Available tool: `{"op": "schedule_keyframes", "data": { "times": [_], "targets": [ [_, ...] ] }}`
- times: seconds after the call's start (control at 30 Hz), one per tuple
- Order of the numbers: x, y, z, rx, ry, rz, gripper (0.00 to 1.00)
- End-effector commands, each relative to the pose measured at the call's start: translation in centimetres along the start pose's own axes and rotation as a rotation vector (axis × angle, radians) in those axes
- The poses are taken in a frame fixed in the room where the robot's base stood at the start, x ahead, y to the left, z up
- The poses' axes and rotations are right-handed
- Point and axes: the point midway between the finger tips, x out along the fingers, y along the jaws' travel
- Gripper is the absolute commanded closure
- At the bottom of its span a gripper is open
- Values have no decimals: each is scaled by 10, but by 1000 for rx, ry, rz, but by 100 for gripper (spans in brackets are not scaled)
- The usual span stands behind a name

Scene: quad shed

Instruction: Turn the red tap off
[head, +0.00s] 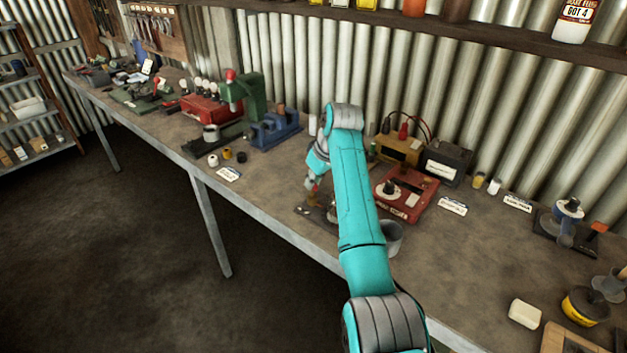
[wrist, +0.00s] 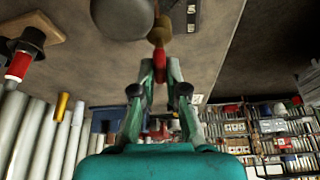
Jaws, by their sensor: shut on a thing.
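The red tap (wrist: 160,57) shows in the wrist view as a red handle on a brass-coloured body (wrist: 160,32). My gripper (wrist: 160,72) is shut on the red handle, one finger on each side of it. In the head view my gripper (head: 314,182) points down at the bench's front part, and a bit of red shows at its tips. The brass body (head: 312,198) sits just below it, above a dark base plate (head: 305,214). My arm hides part of the tap there, and the handle's angle cannot be told.
A grey metal cup (head: 391,238) stands close to the right of my arm. A red box (head: 410,196) with a dial and a yellow battery-like box (head: 400,150) stand behind. A blue vice (head: 275,130) is to the left.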

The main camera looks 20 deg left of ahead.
Motion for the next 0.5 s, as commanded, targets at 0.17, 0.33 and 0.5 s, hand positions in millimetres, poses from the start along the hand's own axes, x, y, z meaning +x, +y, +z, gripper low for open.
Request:
{"op": "schedule_keyframes", "data": {
  "times": [0.17,0.33,0.5],
  "targets": [
    [0,-1,0,133,0,56,100],
    [0,-2,-1,282,1,118,100],
    [0,-3,-1,432,1,180,100]
  ]
}}
